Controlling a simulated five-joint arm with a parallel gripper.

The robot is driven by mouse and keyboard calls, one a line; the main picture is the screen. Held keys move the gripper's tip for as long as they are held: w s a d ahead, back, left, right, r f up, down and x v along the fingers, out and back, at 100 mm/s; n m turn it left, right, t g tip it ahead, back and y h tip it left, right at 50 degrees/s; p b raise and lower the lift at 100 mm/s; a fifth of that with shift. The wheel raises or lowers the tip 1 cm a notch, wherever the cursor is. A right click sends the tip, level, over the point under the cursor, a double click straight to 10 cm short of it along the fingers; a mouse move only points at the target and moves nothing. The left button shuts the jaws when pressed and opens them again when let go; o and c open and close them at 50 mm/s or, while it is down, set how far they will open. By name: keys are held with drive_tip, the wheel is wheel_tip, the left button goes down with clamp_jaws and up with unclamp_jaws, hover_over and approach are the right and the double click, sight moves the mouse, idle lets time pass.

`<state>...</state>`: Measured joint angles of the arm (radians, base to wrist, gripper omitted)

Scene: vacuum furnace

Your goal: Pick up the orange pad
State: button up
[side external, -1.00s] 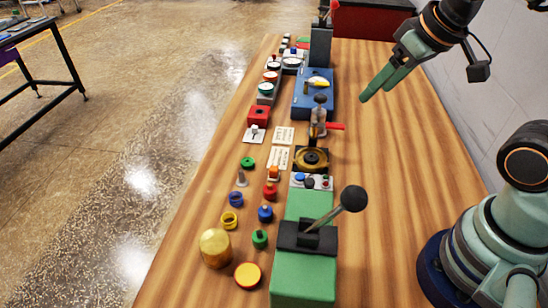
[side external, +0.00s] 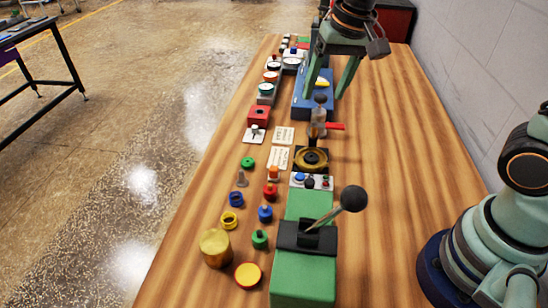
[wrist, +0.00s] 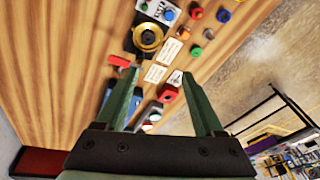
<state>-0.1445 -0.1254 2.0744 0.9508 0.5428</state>
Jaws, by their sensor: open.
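A small orange piece (side external: 273,172) stands on the wooden table, just left of the panel with small buttons. It also shows in the wrist view (wrist: 183,33), near the top. A round disc with an orange-yellow top and red rim (side external: 248,275) lies at the near end of the table. I cannot tell for certain which of these is the orange pad. My gripper (side external: 325,82) is open and empty, above the blue device toward the far end. It is well away from both orange things. Its two green fingers (wrist: 160,75) are spread in the wrist view.
A green lever box (side external: 304,275) with a black knob stands near the front. A gold cylinder (side external: 215,247) and several coloured caps stand left of it. A brass ring dial (side external: 311,160) and a red-handled valve (side external: 334,126) sit mid-table. The table's right side is mostly clear.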

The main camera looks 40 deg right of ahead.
drive_tip(key=w+a+f+m+g, duration=0.35)
drive_tip(key=w+a+f, duration=0.3)
drive_tip(key=f, duration=0.35)
hover_over(274, 167)
drive_tip(key=shift+m+t, duration=0.35)
drive_tip(key=shift+m, duration=0.1)
drive_tip(key=f, duration=0.7)
drive_tip(key=shift+s+d, duration=0.15)
drive_tip(key=shift+s, duration=0.05)
drive_tip(key=shift+w+f, duration=0.2)
drive_tip(key=shift+f, duration=2.4)
clamp_jaws()
